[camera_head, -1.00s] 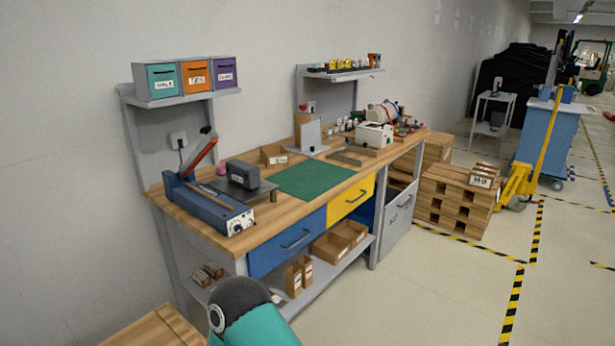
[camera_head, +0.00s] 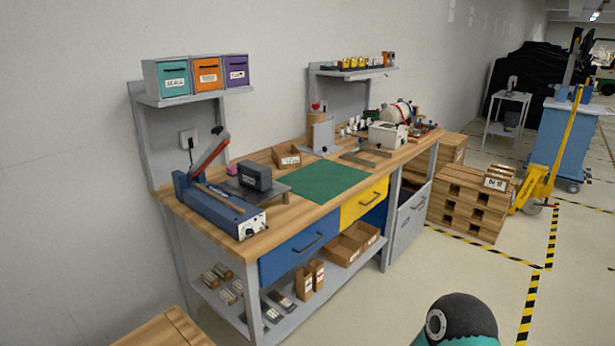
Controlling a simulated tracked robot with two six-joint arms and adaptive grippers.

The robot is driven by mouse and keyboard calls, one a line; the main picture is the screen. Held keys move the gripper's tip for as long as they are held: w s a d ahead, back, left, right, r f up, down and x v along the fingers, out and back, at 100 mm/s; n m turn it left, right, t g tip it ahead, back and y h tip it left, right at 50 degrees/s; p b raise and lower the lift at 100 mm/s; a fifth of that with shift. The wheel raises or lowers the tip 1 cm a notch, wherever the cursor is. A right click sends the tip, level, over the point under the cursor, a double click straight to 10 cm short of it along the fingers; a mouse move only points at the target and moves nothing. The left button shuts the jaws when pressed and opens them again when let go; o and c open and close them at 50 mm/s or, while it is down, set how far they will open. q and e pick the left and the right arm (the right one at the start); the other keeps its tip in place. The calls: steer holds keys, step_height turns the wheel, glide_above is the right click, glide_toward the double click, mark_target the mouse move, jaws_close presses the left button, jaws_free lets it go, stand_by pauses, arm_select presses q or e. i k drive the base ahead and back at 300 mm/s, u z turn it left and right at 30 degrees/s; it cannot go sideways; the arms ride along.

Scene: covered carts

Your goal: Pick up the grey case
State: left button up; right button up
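A dark grey box-shaped case (camera_head: 254,177) sits on a low grey plate (camera_head: 272,191) at the left part of the workbench, just behind a blue lever device. It is the only thing I see that fits a grey case, and I cannot be sure of it. Neither of my grippers is in view. Only a rounded teal and dark arm part of mine shows at the bottom right, well apart from the bench.
The wooden workbench (camera_head: 210,226) carries a blue lever device (camera_head: 222,207), a green mat (camera_head: 327,181) and a white machine (camera_head: 386,135). Wooden pallets (camera_head: 465,205) stand beyond it. A wooden surface (camera_head: 165,329) is at lower left.

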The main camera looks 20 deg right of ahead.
mark_target(252, 174)
steer(key=u, duration=0.25)
steer(key=i, duration=0.15)
steer(key=z, duration=0.9)
steer(key=k, duration=0.6)
steer(key=z, duration=0.45)
steer(key=i, duration=1.6)
steer(key=u, duration=0.5)
